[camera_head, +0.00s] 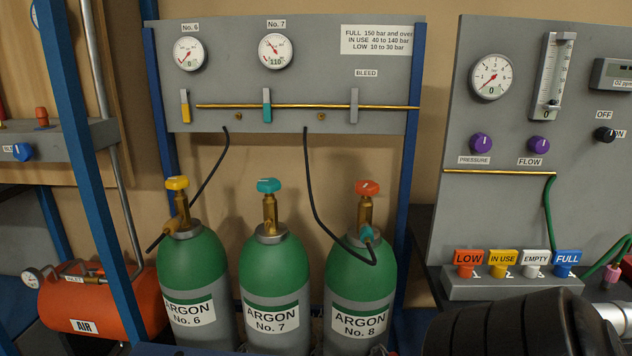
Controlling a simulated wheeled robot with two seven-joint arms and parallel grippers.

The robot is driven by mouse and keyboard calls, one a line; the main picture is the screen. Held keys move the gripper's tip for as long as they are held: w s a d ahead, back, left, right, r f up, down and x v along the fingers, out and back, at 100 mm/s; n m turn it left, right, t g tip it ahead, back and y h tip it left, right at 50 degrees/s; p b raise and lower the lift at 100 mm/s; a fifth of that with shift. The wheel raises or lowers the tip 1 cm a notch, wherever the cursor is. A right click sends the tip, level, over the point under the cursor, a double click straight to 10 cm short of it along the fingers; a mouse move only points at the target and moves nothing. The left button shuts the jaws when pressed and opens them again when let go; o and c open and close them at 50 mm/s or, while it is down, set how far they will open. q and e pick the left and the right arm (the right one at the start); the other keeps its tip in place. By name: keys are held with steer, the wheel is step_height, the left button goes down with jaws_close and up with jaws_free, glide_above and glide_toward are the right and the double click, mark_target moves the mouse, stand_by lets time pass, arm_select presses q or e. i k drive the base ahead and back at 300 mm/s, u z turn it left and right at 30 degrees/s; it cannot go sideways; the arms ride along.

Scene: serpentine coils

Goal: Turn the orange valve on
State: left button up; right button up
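An orange-red valve handwheel (367,187) tops the brass stem of the green and grey cylinder Argon No. 8 (360,285). It is upright and nothing touches it. Argon No. 7 (275,290) in the middle has a teal handwheel (268,186), and Argon No. 6 (190,290) has a yellow one (177,183). Another small orange-red knob (41,113) stands on the grey box at the left edge. I cannot tell from the view whether any valve is open.
Behind the cylinders a grey panel (230,80) carries two gauges and levers. One black hose (318,215) runs to No. 8, another hangs near No. 6. Blue posts (90,180) flank them. Coloured tags (468,262) stand right. A black ribbed shape (500,325) fills the lower right.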

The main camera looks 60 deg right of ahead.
mark_target(366, 188)
steer(key=z, duration=0.65)
steer(key=i, duration=0.85)
steer(key=z, duration=0.95)
